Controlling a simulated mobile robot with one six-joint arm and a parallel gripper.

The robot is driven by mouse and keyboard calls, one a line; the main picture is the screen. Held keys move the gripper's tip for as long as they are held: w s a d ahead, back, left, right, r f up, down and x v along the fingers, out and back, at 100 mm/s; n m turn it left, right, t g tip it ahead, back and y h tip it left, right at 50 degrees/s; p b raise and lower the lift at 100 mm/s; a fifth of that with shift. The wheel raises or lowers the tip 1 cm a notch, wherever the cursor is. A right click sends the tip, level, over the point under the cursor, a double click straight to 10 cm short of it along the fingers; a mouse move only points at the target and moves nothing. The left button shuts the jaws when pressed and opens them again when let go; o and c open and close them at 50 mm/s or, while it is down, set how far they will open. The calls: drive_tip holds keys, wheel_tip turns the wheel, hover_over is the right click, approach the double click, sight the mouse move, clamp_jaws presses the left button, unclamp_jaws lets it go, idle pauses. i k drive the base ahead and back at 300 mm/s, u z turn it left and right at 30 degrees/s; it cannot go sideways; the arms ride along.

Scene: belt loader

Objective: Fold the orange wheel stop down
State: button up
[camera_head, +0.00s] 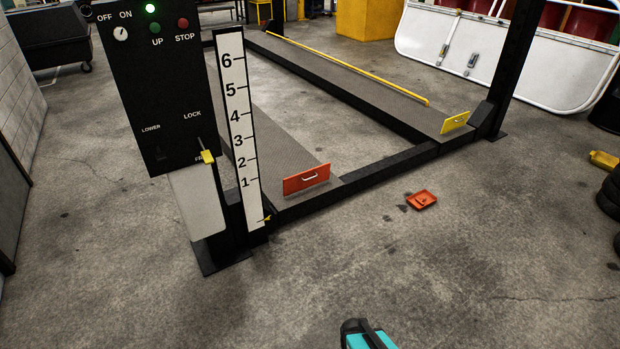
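The orange wheel stop (306,179) is a flat plate with a pale handle. It stands up at the near end of the left runway (268,145) of a low lift. A teal and black part of what looks like my arm (368,338) shows at the bottom edge, well short of the wheel stop. No gripper fingers can be made out.
A yellow wheel stop (455,123) stands on the right runway. A black control box (158,90) and a numbered scale (240,130) stand left of the orange stop. An orange tray (422,200) lies on the floor. The floor in front is mostly clear.

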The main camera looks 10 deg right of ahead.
sight(309, 181)
drive_tip(key=i, duration=0.5)
drive_tip(key=u, duration=0.6)
drive_tip(key=i, duration=0.95)
drive_tip(key=u, duration=0.55)
